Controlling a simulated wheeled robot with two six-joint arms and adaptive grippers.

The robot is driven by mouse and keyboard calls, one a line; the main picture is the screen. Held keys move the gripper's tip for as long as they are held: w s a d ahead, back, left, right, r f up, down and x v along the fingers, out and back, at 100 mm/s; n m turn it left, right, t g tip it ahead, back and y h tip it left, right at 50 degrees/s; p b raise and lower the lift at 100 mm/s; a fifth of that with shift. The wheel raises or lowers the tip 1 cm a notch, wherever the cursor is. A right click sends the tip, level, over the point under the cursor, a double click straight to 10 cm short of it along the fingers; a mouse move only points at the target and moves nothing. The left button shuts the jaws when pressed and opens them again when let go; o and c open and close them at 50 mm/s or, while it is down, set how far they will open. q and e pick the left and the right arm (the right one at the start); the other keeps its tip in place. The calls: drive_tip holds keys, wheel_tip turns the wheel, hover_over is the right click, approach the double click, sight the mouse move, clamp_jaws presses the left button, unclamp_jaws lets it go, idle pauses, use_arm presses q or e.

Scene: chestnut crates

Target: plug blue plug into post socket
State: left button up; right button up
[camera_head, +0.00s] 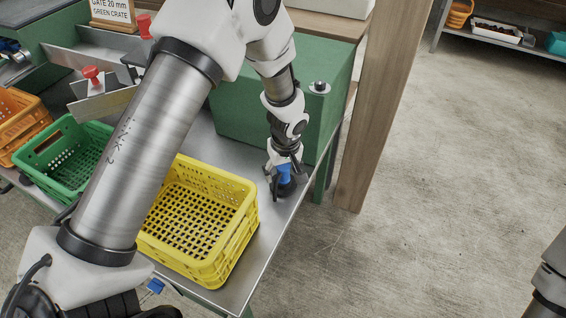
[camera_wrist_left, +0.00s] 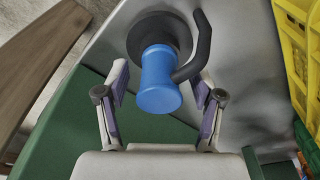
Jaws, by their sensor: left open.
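The blue plug (camera_head: 284,173) is at the right end of the metal table, beside the green cabinet. In the left wrist view the blue plug (camera_wrist_left: 158,82) is a waisted cylinder on a round black base (camera_wrist_left: 160,32), with a thick black curved piece, perhaps its cable, beside it. My left gripper (camera_head: 283,180) is over the plug. In the left wrist view its open fingers (camera_wrist_left: 160,92) stand on either side of the plug, with gaps showing. I cannot make out a socket on the wooden post (camera_head: 382,110). My right gripper is out of view.
A yellow crate (camera_head: 243,222) stands on the metal table (camera_head: 262,262), left of the plug. A green crate (camera_head: 75,128) and orange crate (camera_head: 20,105) are farther left. The green cabinet (camera_head: 240,115) stands behind. Open floor lies to the right.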

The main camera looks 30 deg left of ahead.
use_arm(q)
drive_tip(key=shift+f, duration=0.15)
clamp_jaws()
idle(0.4)
drive_tip(key=shift+r+p, duration=0.4)
drive_tip(key=shift+r, duration=0.2)
